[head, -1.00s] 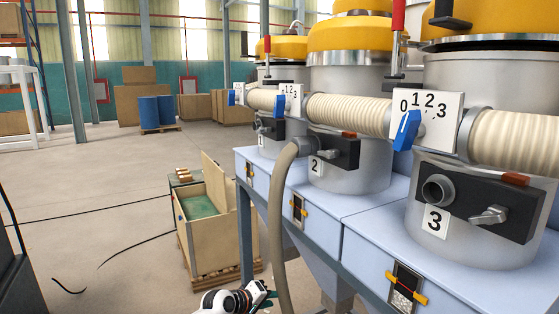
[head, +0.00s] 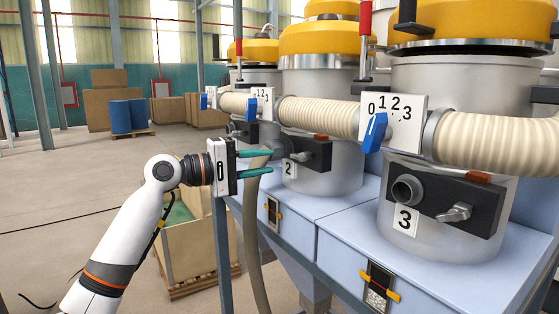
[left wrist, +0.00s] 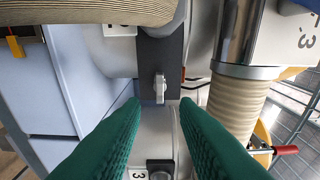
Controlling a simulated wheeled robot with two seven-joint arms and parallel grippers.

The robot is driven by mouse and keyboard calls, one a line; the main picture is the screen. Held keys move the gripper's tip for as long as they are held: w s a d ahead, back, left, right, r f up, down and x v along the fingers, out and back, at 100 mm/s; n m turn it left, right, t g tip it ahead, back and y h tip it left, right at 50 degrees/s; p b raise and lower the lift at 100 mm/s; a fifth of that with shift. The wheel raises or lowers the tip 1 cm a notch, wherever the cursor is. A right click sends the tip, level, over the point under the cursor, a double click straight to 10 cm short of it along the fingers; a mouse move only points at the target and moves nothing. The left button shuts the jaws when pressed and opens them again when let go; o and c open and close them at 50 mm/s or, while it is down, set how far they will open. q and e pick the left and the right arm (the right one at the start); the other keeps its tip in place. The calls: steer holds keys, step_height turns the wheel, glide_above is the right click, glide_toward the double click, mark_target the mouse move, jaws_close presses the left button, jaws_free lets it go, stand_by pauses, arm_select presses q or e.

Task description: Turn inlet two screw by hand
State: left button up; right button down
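The inlet two screw (head: 303,156) is a small grey lever knob on a black plate (head: 319,151) beside the label 2. In the left wrist view this screw (left wrist: 160,88) shows just beyond and between the fingertips, apart from them. My left gripper (head: 271,162) has green fingers, spread and empty, pointing at inlet two from the left. In the left wrist view my left gripper (left wrist: 161,104) shows a clear gap between its fingers. A thick beige hose (head: 250,220) runs up to inlet two and passes close by the fingers. My right gripper is out of view.
The blue bench (head: 340,205) carries several grey hoppers with yellow lids. The inlet three plate (head: 443,200) has a similar screw (head: 454,212). A blue dial handle (head: 375,132) sits above it. A wooden crate (head: 195,240) stands on the floor left of the bench.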

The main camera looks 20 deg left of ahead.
mark_target(295, 158)
arm_select(q)
steer(key=x, duration=0.6)
steer(key=shift+w+d+p, duration=0.1)
steer(key=shift+w+p, duration=0.1)
steer(key=shift+p, duration=0.1)
steer(key=shift+p, duration=0.4)
steer(key=shift+d, duration=0.1)
steer(key=c, duration=0.6)
jaws_close()
